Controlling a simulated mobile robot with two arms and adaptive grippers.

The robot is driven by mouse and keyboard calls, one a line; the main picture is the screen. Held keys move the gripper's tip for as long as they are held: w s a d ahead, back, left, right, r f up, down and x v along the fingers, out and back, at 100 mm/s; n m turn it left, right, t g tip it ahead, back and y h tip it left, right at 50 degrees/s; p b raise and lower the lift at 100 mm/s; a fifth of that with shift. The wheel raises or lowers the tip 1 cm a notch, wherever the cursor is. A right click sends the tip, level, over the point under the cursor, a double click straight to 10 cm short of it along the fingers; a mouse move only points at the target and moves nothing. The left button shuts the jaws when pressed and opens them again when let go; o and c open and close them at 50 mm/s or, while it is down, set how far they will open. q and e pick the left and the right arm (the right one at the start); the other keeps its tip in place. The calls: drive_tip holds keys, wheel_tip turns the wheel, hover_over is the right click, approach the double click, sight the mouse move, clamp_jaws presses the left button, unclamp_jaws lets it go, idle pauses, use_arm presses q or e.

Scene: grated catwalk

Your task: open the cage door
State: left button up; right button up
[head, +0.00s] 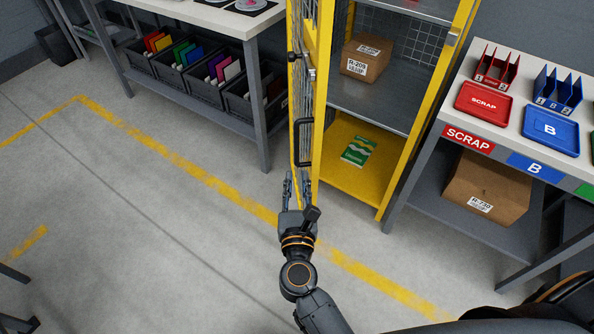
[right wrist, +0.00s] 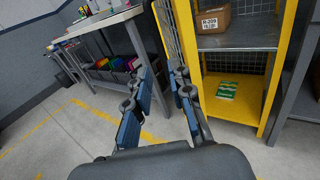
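The yellow-framed mesh cage door (head: 294,105) stands swung out from the cage, seen almost edge-on, so the cage front is uncovered. Its black bar handle (head: 304,143) is on the right face of the door. The yellow cage (head: 424,115) has grey shelves inside. My right gripper (head: 297,182) is at the low end of the door, below the handle. My left gripper is not in view.
The cage holds a cardboard box (head: 366,57) and a green-and-white packet (head: 359,150). A bench with black bins (head: 199,78) stands left, and a table with red and blue trays (head: 547,127) stands right. The floor left of the door is clear, with yellow lines.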

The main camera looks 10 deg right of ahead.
drive_tip(key=c, duration=0.3)
drive_tip(key=shift+s+d+f+n, duration=0.15)
drive_tip(key=shift+d+n, duration=0.25)
drive_tip(key=shift+n, duration=0.2)
clamp_jaws()
drive_tip(key=s+d+n+y+p, duration=0.2)
drive_tip(key=d+n+y+p, duration=0.4)
drive_tip(key=d+n, duration=1.2)
drive_tip(key=w+a+n+y, duration=0.1)
drive_tip(key=w+a+n, duration=0.2)
drive_tip(key=w+a, duration=0.5)
drive_tip(key=shift+w+p, duration=0.4)
drive_tip(key=shift+w, duration=0.65)
